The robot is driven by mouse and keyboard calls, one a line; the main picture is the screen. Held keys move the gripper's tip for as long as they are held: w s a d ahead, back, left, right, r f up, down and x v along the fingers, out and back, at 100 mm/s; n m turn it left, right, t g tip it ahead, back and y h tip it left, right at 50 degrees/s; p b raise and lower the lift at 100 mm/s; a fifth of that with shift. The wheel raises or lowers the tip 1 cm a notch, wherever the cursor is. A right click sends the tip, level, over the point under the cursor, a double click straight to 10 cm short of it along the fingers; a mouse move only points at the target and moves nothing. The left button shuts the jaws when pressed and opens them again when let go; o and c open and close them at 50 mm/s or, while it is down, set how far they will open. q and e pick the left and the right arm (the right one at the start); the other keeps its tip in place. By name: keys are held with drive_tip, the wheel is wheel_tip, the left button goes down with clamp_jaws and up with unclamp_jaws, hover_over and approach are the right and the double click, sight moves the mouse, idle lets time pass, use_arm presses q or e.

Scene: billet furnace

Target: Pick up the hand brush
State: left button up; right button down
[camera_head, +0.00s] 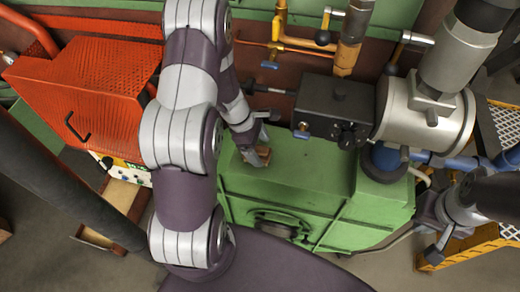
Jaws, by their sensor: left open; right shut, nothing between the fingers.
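A small brown object (262,155), which looks like the hand brush, lies on top of the green machine housing (310,180) near its back left part. My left gripper (257,142) is open right at this object and partly covers it. I cannot tell whether the fingers touch it. My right gripper (432,238) is shut and empty, off to the right beside the green housing, well apart from the brown object.
A black valve block (335,105) and a large grey pipe flange (425,110) stand behind and right of the housing. An orange mesh guard (85,90) is at the left. A yellow step frame (475,245) is at the right. The housing top's middle is clear.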

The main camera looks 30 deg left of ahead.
sight(259, 148)
use_arm(q)
drive_tip(key=shift+d+f, duration=0.2)
drive_tip(key=shift+f, duration=0.45)
drive_tip(key=shift+s+a+f, duration=0.2)
drive_tip(key=shift+s+f, duration=0.05)
drive_tip(key=shift+f, duration=0.1)
drive_tip(key=shift+w+d, duration=0.2)
drive_tip(key=shift+d, duration=0.05)
drive_tip(key=c, duration=1.1)
drive_tip(key=shift+s+a+r, duration=0.1)
drive_tip(key=shift+a+r, duration=0.05)
drive_tip(key=shift+r, duration=0.05)
wheel_tip(259, 148, up, 9)
drive_tip(key=shift+f+b, duration=0.1)
drive_tip(key=shift+b, duration=0.2)
drive_tip(key=shift+r, duration=0.5)
